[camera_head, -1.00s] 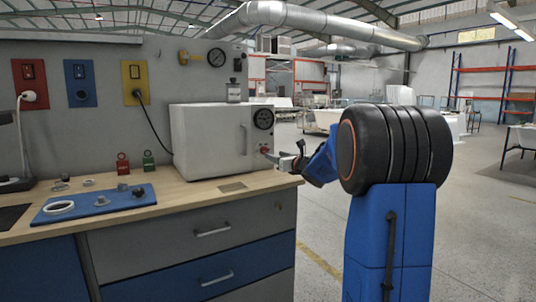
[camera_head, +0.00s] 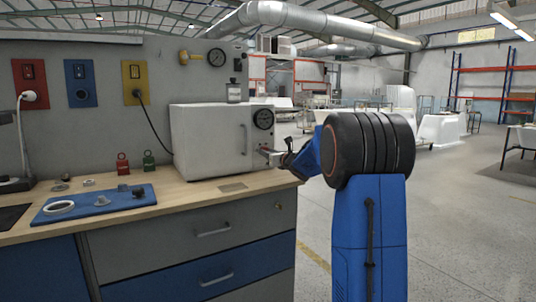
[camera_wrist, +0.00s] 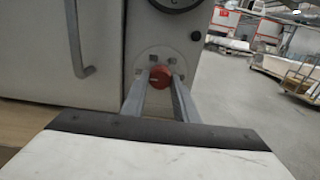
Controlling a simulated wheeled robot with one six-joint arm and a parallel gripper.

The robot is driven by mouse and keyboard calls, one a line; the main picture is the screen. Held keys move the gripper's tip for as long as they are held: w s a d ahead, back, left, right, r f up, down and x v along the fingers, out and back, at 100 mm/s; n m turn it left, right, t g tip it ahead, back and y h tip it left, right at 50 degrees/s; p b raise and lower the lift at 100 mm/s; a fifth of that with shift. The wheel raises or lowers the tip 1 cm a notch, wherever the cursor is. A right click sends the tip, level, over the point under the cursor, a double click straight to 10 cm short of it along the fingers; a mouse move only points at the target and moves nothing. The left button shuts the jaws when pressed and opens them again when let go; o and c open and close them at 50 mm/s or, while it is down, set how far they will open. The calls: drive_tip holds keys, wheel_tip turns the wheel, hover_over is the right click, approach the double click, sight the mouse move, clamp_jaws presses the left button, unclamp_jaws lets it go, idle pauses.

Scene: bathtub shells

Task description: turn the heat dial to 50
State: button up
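The heat dial is a small red knob (camera_wrist: 160,77) on a pale round plate on the front of a white heating cabinet (camera_head: 208,140). In the wrist view it sits between the tips of my gripper's two fingers (camera_wrist: 160,80). The fingers are apart, one on each side of the knob; I cannot tell if they touch it. In the head view my gripper (camera_head: 270,153) is up at the cabinet's right front and mostly hides the knob. The dial's scale marks are too small to read.
A round black gauge (camera_head: 263,118) sits above the knob. The cabinet's door handle (camera_wrist: 78,40) is left of my gripper. A blue mat (camera_head: 75,213) with small metal parts lies on the wooden bench. Open floor is at the right.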

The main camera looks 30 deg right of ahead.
drive_tip(key=c, duration=0.3)
drive_tip(key=shift+c, duration=0.2)
